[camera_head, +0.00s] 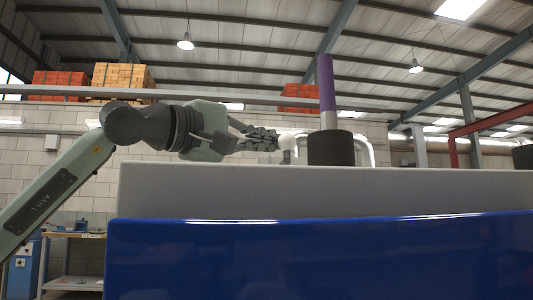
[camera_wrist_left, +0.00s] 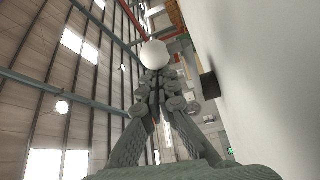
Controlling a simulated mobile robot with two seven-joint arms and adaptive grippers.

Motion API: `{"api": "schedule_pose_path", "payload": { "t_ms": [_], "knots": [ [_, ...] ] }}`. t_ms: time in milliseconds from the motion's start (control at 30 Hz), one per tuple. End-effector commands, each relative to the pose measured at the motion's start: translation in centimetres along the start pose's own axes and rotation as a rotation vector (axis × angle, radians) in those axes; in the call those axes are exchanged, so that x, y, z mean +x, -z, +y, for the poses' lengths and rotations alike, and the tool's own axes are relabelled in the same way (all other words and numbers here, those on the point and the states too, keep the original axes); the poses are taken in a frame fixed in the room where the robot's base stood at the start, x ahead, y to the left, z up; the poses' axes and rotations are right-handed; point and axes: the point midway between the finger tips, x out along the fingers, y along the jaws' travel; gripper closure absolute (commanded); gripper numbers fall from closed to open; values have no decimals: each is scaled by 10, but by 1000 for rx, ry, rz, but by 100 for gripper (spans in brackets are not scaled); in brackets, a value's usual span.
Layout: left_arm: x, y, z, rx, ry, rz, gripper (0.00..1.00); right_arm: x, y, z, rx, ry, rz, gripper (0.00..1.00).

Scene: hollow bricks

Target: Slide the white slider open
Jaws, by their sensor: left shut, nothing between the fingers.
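A long whitish panel (camera_head: 320,190), which may be the white slider or its frame, lies above a blue front (camera_head: 320,258) in the head view. My left gripper (camera_head: 272,140) is above the panel's top edge, with its fingers pointing right. It is shut with nothing between its fingers. A round white knob (camera_head: 287,141) is right at the fingertips. In the left wrist view the knob (camera_wrist_left: 154,54) shows just beyond the closed fingertips (camera_wrist_left: 157,76); I cannot tell whether they touch. How the knob joins the panel is hidden. My right gripper is not in view.
A black cylinder (camera_head: 331,149) with a purple-topped post (camera_head: 326,85) stands right of the knob. A pale curved bar (camera_head: 367,150) is behind it. A dark cylinder (camera_head: 523,157) is at the far right. A workbench (camera_head: 75,235) stands at the lower left.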

Motion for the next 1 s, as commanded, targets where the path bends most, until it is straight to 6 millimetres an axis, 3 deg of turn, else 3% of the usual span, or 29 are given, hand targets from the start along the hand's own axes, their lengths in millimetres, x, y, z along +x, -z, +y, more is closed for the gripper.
{"api": "schedule_pose_path", "payload": {
  "t_ms": [133,333,767,1000],
  "knots": [
    [-13,-24,2,4,-3,-3,100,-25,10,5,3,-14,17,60],
    [-22,-38,7,0,-1,-2,100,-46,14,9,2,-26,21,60],
    [-24,-39,8,0,-2,-5,100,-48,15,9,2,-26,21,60],
    [-60,-37,8,2,-3,0,100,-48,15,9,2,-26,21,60]
  ]
}}
